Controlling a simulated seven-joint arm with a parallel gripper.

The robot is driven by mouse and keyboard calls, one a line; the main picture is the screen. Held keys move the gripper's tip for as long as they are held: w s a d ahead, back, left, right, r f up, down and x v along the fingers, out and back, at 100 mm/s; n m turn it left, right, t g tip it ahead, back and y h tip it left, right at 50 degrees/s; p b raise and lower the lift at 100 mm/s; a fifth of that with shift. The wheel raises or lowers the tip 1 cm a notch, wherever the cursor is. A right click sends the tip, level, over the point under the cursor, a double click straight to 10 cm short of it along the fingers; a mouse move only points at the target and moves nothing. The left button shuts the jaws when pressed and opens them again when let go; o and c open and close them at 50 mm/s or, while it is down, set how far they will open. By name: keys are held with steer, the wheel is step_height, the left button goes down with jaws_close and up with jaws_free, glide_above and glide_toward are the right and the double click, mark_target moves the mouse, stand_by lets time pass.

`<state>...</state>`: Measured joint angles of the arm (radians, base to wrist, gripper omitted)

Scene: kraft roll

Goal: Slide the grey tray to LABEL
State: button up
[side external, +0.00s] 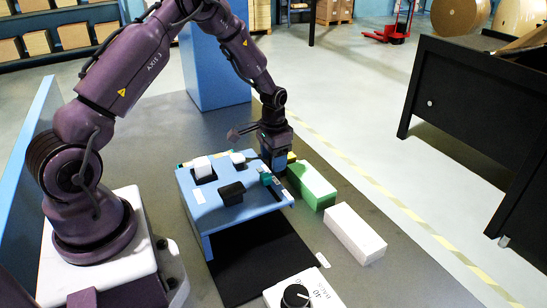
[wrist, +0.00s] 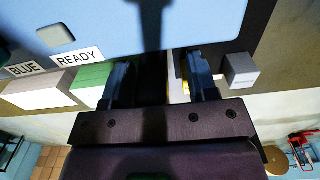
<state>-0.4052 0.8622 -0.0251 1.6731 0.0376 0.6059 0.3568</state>
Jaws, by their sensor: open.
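I cannot pick out the grey tray for sure. A small grey block (wrist: 240,70) sits at the edge of the blue stand (wrist: 200,20), right of my fingers in the wrist view. The blue stand also shows in the side view (side external: 222,178), bearing white blocks (side external: 202,167) and a black block (side external: 231,193).
A green box (side external: 312,185) and a white box (side external: 355,232) stand right of the blue stand. A black mat (side external: 258,262) lies in front, with a dial box (side external: 302,292) nearby. A blue column (side external: 212,70) rises behind.

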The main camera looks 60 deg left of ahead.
step_height(320, 180, up, 13)
stand_by(0.4)
steer(key=s+d+r+t, duration=0.2)
steer(key=s+d+r, duration=0.6)
steer(key=s, duration=0.2)
steer(key=s+d+r+t, duration=0.3)
steer(key=s+d+r, duration=0.4)
steer(key=s, duration=0.4)
steer(key=shift+d+r+t, duration=0.3)
steer(key=shift+d+r, duration=0.1)
steer(key=shift+d, duration=0.4)
